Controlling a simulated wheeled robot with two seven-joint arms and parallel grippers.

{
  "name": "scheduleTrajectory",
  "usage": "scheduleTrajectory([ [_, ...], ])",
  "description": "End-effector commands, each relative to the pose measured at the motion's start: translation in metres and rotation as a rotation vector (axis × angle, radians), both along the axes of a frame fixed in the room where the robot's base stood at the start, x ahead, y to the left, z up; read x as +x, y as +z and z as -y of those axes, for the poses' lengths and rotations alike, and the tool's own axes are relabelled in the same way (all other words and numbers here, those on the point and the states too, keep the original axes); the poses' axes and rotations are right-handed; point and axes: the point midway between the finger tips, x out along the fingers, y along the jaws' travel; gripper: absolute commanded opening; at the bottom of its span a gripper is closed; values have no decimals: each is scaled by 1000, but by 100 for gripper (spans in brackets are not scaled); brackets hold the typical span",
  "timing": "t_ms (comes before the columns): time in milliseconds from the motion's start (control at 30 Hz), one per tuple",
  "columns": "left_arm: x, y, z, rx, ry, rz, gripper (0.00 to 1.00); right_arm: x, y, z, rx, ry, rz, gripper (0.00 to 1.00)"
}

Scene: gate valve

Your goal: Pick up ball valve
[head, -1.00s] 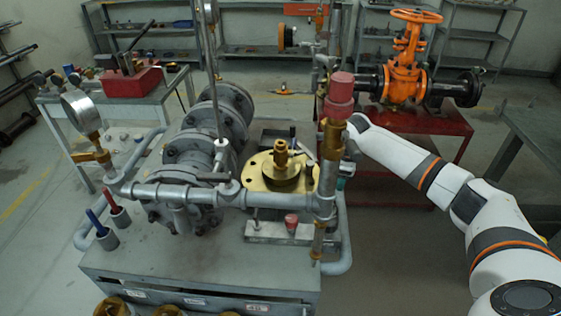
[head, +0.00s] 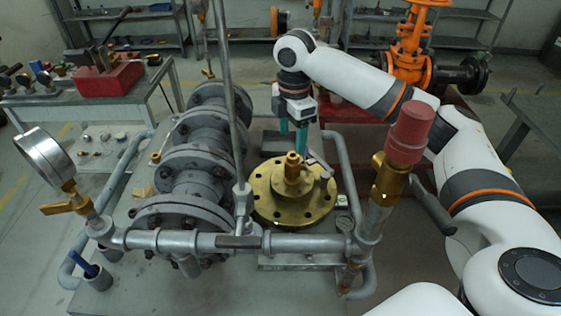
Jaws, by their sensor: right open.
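A brass fitting (head: 293,172), which may be the ball valve, stands upright in the middle of a round brass flange (head: 268,205) with bolt holes. A grey lever-like piece (head: 322,162) shows just right of the fitting; I cannot tell whether it belongs to it. My right gripper (head: 292,143) points down just behind the fitting, with its two teal fingers apart and open. The fingertips are partly hidden behind the fitting, and I cannot tell whether they touch it. My left gripper is not in view.
Grey flanged pipework (head: 190,180) stands left of the brass flange. A horizontal pipe (head: 190,242) crosses in front. A red-capped brass post (head: 408,135) rises at right front. A pressure gauge (head: 42,157) stands at left. An orange gate valve (head: 410,60) is behind my right arm.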

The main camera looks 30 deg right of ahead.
Motion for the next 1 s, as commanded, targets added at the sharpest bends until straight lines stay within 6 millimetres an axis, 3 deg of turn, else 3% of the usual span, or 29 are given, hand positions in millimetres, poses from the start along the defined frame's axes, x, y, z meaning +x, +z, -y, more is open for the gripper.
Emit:
scheduleTrajectory([
  [133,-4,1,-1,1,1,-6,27,-1,-10,-1,-1,4,-3,65],
  [400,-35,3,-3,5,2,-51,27,-1,-55,-1,-1,4,-3,65],
  [667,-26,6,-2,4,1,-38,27,-3,-76,0,-1,3,-3,65],
  [1000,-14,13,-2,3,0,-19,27,-7,-118,2,-1,3,-1,65],
])
